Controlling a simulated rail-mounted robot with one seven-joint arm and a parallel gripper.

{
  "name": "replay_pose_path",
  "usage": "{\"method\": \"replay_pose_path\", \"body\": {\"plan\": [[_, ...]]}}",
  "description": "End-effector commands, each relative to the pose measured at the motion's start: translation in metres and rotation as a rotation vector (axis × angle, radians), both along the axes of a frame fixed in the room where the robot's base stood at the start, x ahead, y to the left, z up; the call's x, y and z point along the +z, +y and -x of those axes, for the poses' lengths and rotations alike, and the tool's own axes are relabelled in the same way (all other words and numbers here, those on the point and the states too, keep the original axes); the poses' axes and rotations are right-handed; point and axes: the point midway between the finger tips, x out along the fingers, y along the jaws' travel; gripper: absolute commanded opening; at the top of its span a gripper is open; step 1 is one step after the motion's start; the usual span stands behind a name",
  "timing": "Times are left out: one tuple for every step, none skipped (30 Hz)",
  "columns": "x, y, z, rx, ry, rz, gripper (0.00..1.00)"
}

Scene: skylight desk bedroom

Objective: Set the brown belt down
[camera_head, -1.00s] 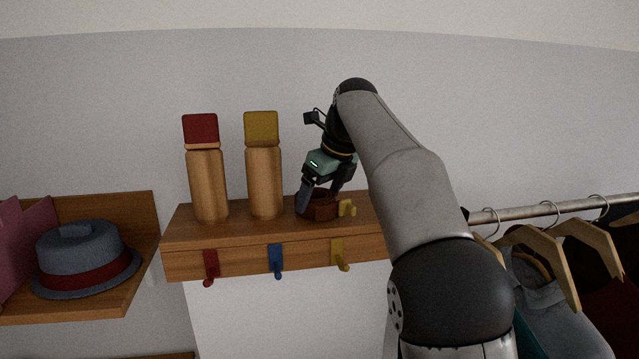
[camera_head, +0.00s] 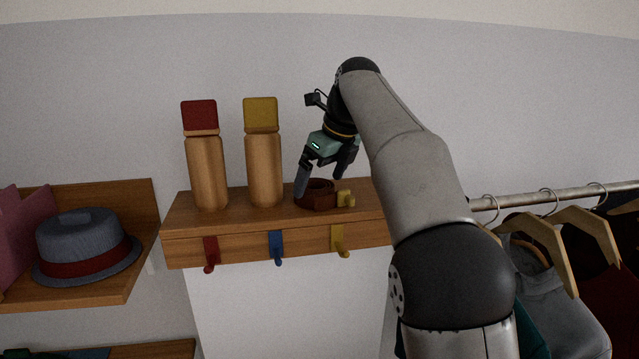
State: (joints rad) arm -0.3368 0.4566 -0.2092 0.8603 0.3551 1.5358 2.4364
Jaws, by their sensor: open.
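The brown belt (camera_head: 318,199) is coiled and rests on the wooden shelf (camera_head: 225,228), near its right part. A yellow buckle (camera_head: 346,199) is at the coil's right side. My gripper (camera_head: 322,186) is open just above the belt, tilted down from the upper right. Its left finger comes down by the coil's left edge. The right finger is above the coil's back right. Whether either finger still touches the belt cannot be told.
Two wooden posts with a red block (camera_head: 199,115) and a yellow block (camera_head: 261,115) on top stand left of the belt. Red, blue and yellow hooks line the shelf's front. A grey hat (camera_head: 84,246) sits on the left shelf. Hangers with clothes (camera_head: 547,279) hang from a rail at right.

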Motion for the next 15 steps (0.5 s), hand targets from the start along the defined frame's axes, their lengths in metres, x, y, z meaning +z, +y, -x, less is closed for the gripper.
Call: {"method": "replay_pose_path", "body": {"plan": [[0.009,-0.003,0.002,-0.001,-0.004,-0.001,1.00],[0.014,-0.005,0.003,0.000,-0.005,-0.001,1.00],[0.021,-0.007,0.004,-0.001,-0.004,-0.001,1.00],[0.026,-0.009,0.006,-0.001,-0.003,0.000,1.00],[0.031,-0.010,0.007,-0.002,-0.003,0.000,1.00],[0.036,-0.012,0.008,-0.002,-0.002,0.000,1.00],[0.039,-0.013,0.009,-0.002,-0.002,-0.001,1.00],[0.043,-0.014,0.010,-0.002,-0.002,-0.001,1.00],[0.046,-0.015,0.011,-0.001,-0.002,0.000,1.00],[0.049,-0.016,0.012,-0.001,-0.003,0.000,1.00],[0.050,-0.017,0.012,0.000,-0.001,0.001,1.00],[0.052,-0.017,0.013,0.000,-0.001,0.001,1.00],[0.053,-0.018,0.013,0.000,-0.001,0.001,1.00],[0.054,-0.018,0.014,0.000,-0.001,0.001,1.00],[0.054,-0.018,0.014,0.000,-0.001,0.001,1.00]]}}
